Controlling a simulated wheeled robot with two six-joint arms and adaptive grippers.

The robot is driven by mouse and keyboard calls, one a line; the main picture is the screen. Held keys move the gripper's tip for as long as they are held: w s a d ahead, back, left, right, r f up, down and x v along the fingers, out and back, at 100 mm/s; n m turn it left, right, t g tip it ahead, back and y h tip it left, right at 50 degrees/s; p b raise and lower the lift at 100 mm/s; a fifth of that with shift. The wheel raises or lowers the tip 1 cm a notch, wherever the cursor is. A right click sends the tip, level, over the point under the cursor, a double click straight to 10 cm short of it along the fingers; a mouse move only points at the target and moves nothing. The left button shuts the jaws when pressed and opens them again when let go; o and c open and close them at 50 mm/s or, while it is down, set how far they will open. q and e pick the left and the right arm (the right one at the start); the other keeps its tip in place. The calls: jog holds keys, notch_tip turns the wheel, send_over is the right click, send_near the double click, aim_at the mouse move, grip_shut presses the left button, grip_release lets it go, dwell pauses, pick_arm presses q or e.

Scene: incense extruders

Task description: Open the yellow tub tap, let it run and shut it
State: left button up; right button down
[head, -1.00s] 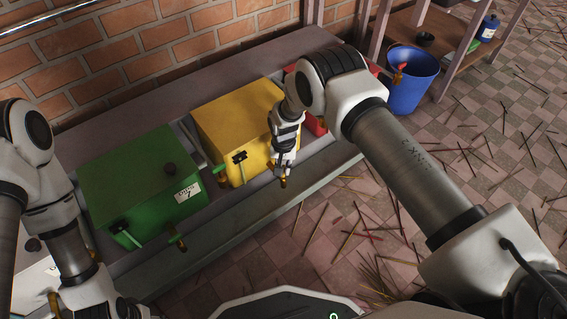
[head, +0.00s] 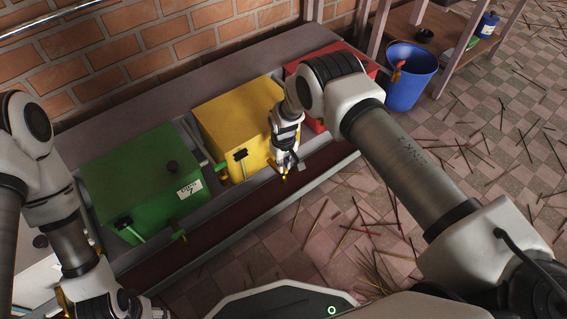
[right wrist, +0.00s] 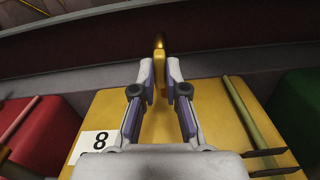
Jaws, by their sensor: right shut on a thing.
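The yellow tub (head: 235,108) stands in a row of tubs along the brick wall. In the right wrist view the yellow tub (right wrist: 148,112) shows a white label with 8. Its brass tap (right wrist: 160,66) sticks out at the front, between the fingers of my right gripper (right wrist: 160,85). In the head view my right gripper (head: 287,168) is at the tub's front right, shut on the tap, and covers most of it. My left gripper (head: 135,307) is at the lower left, partly cut off, with its fingers not clear.
The green tub (head: 135,178) is left of the yellow one, the red tub (head: 305,68) right. A dark reddish trough (head: 215,225) runs along the front. A blue bucket (head: 408,85) stands at the far right. Sticks litter the tiled floor (head: 490,180).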

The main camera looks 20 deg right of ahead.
dwell(0.4)
jog(key=c, duration=1.2)
grip_release()
notch_tip(320, 180, up, 12)
